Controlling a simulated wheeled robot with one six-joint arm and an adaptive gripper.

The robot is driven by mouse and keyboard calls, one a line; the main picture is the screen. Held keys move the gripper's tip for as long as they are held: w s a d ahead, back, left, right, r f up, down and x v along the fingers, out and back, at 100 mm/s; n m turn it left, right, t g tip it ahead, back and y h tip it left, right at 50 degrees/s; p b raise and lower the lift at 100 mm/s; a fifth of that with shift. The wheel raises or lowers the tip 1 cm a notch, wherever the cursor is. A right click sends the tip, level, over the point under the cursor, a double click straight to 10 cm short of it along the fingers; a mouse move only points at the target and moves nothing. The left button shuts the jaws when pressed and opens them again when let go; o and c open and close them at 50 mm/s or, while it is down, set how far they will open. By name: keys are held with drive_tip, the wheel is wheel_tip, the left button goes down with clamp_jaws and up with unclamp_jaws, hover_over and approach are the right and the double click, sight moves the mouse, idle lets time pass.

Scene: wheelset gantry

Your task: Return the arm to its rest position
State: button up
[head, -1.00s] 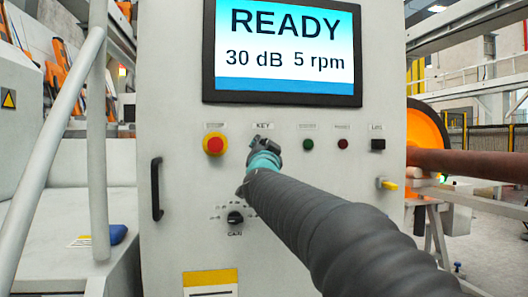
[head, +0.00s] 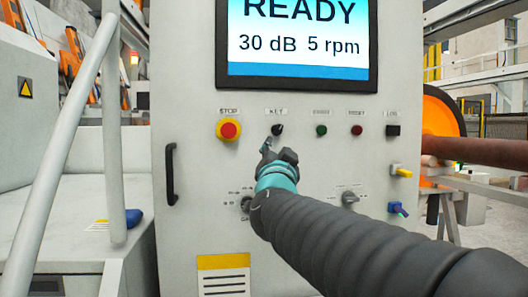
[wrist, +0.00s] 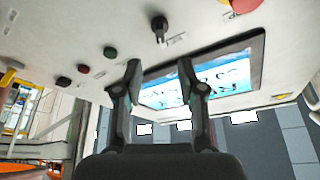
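My gripper (head: 279,151) is in front of the control cabinet (head: 200,190), just below the black key switch (head: 277,130) in the head view. In the wrist view, my gripper (wrist: 158,75) has its two fingers apart with nothing between them. The key switch also shows in the wrist view (wrist: 159,28), beyond the fingertips and apart from them. My arm, in a ribbed dark sleeve, reaches in from the lower right of the head view and hides part of the panel's lower knobs.
The cabinet carries a red stop button (head: 229,130), a screen (head: 303,42) reading READY, 30 dB, 5 rpm, and a door handle (head: 171,174). A grey railing (head: 65,140) stands at left. A brown shaft (head: 490,152) with an orange wheel (head: 437,125) is at right.

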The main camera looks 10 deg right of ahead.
drive_tip(key=w+a+f+n+g+y, duration=0.1)
drive_tip(key=a+f+n+g+y, duration=0.35)
drive_tip(key=a+f+y, duration=0.4)
drive_tip(key=s+f+n+g, duration=0.2)
drive_tip(key=s+f, duration=0.2)
drive_tip(key=f, duration=0.3)
drive_tip(key=s+f+n+g, duration=0.2)
drive_tip(key=s+f+g, duration=0.1)
drive_tip(key=f, duration=0.5)
drive_tip(key=s+d+f+g+h, duration=0.1)
drive_tip(key=s+d+f+g, duration=0.1)
drive_tip(key=s+f, duration=0.3)
drive_tip(key=s+d+f+g+h, duration=0.1)
drive_tip(key=s+d+f, duration=0.4)
drive_tip(key=s, duration=0.5)
drive_tip(key=s+d+f+g+h, duration=0.2)
drive_tip(key=s+d+f+g, duration=0.1)
drive_tip(key=s, duration=0.5)
drive_tip(key=shift+s+d+f, duration=0.3)
drive_tip(key=shift+d+f, duration=0.25)
drive_tip(key=shift+f, duration=0.8)
drive_tip(key=shift+n, duration=0.25)
